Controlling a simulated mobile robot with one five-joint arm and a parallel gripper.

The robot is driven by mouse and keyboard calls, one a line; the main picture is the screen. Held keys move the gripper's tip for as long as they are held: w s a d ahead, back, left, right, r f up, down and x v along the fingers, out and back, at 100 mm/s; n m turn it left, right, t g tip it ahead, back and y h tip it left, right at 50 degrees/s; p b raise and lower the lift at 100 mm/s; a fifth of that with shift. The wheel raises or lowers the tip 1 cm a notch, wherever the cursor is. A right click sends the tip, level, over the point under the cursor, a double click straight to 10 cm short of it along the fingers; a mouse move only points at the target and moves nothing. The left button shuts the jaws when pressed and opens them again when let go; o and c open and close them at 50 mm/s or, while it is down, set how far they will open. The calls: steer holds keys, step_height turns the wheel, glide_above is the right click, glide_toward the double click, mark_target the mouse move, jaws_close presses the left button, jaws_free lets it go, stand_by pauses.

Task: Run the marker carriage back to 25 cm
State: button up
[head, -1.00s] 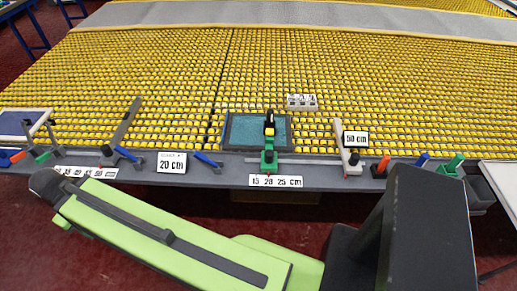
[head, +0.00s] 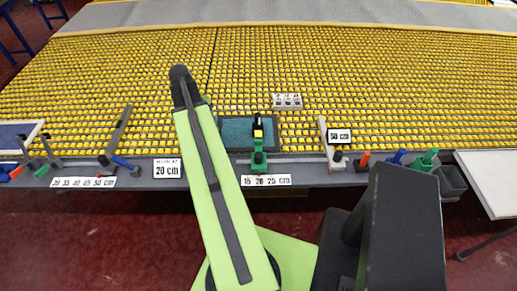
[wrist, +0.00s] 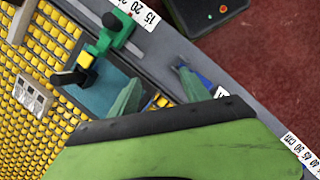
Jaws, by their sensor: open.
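The marker carriage (head: 259,157) is a green block with a black, yellow-banded upright handle. It sits on a thin rail along the bench's front edge, above a label reading 15 20 25 cm (head: 266,181). It appears near the 20 mark, but the exact reading is too small to tell. In the wrist view the carriage (wrist: 110,36) is at the upper left, apart from my fingers. In the head view my arm hides the fingers.
A teal pad (head: 236,131) lies behind the carriage. A 20 cm sign (head: 167,169) stands left of my arm. A blue lever (wrist: 202,78) is close to my right fingertip. A 50 cm sign (head: 339,135) is on the right.

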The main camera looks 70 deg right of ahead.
steer(key=m+y+p, duration=0.1)
glide_toward(259, 154)
steer(key=b+x, duration=1)
steer(key=b, duration=0.6)
steer(key=shift+a+f, duration=0.1)
steer(key=shift+f, duration=0.3)
steer(key=shift+s+r, duration=0.1)
jaws_close()
